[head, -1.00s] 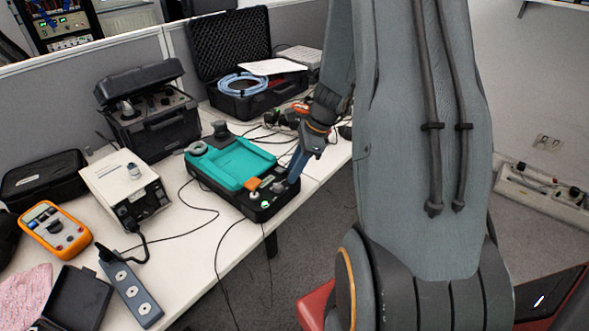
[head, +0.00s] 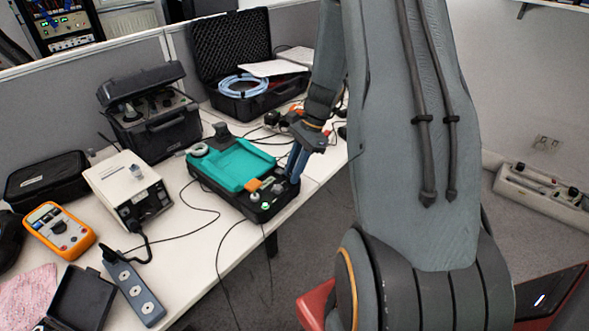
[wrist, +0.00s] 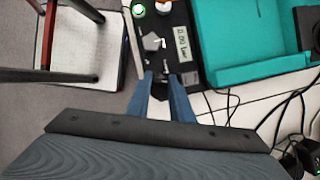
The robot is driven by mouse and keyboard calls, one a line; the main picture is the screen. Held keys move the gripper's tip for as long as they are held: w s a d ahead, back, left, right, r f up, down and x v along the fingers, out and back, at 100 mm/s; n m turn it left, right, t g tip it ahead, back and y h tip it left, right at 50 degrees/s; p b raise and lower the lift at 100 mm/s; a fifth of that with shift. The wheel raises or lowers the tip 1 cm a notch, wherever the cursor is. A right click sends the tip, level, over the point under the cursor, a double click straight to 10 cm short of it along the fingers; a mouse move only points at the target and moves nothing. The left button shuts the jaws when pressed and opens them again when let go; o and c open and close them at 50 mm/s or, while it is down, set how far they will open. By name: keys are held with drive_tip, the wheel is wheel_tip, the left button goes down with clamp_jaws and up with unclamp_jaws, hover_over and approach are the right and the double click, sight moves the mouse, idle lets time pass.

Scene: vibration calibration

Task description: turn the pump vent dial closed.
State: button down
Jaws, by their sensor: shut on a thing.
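The pump unit is a black case with a teal tray (head: 232,164) on the table. Its control end carries a green button (head: 265,206), an orange part (head: 252,185) and small knobs. My gripper (head: 294,178) reaches down to the panel's right corner. In the wrist view its blue fingers (wrist: 160,78) straddle a small dark part at the panel edge, apparently the vent dial. The fingers mostly hide it, so its setting cannot be read.
An open black case (head: 240,103) with a blue hose stands behind the pump. A white instrument (head: 128,188), an orange multimeter (head: 59,230) and a power strip (head: 134,290) lie to the left. Loose cables cross the table around the pump. The table's front edge is close to the pump.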

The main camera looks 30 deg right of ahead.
drive_tip(key=n, duration=0.2)
drive_tip(key=n+g, duration=0.1)
drive_tip(key=n, duration=0.1)
drive_tip(key=n+g, duration=0.1)
drive_tip(key=n, duration=0.1)
drive_tip(key=shift+w+a+n+h, duration=0.1)
drive_tip(key=shift+w+n+h, duration=0.2)
drive_tip(key=shift+w, duration=0.05)
drive_tip(key=n+g+h, duration=0.1)
drive_tip(key=n, duration=0.2)
drive_tip(key=n+g, duration=0.1)
drive_tip(key=n, duration=0.2)
drive_tip(key=shift+w+a+h, duration=0.15)
drive_tip(key=shift+h, duration=0.25)
drive_tip(key=shift+r+n, duration=0.1)
drive_tip(key=shift+n, duration=0.2)
drive_tip(key=c, duration=1.6)
unclamp_jaws()
drive_tip(key=b+v, duration=0.1)
drive_tip(key=v, duration=0.6)
drive_tip(key=shift+w+r, duration=0.15)
drive_tip(key=shift+r, duration=0.15)
